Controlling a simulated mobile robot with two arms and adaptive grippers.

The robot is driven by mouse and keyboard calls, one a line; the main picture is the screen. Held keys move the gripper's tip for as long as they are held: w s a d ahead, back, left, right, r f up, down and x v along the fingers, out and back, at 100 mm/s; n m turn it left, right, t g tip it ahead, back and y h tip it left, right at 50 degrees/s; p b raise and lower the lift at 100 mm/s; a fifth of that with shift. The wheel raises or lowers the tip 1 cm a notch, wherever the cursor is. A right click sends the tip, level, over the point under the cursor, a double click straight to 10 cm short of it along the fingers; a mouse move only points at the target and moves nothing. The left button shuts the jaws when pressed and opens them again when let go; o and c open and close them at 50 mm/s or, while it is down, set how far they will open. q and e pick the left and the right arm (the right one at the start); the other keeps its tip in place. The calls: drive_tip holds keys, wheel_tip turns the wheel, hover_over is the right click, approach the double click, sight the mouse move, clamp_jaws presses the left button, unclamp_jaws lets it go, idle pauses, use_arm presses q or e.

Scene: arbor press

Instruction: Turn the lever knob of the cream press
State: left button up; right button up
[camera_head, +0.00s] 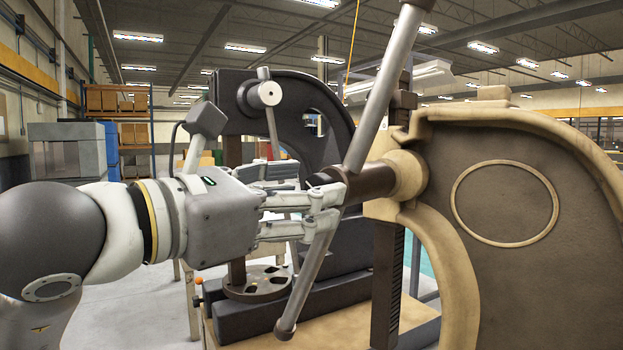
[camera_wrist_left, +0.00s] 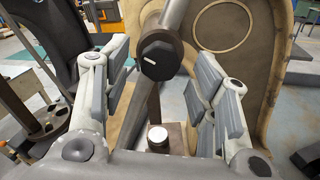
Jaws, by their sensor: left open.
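The cream press (camera_head: 460,240) stands at the right in the head view, and its cream body also shows in the wrist view (camera_wrist_left: 262,50). A dark shaft ends in a dark faceted knob (camera_wrist_left: 160,55) with a white mark. A grey lever bar (camera_head: 385,85) crosses this shaft, slanting from top right to a lower end (camera_head: 285,328). My left gripper (camera_head: 325,193) is open, its fingers pointing right at the shaft end. In the wrist view, the left gripper (camera_wrist_left: 162,75) has one finger on each side of the knob, with visible gaps. The fingers partly hide the knob in the head view. My right gripper is not in view.
A dark press (camera_head: 235,95) with its own lever stands behind my left gripper, close to it. A dark slotted disc (camera_head: 258,283) sits low on that press. The lever's lower half hangs just below and beside my fingers. Shelves with boxes (camera_head: 116,98) are far back left.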

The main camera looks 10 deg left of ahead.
use_arm(q)
drive_tip(key=shift+x, duration=0.95)
drive_tip(key=c, duration=1)
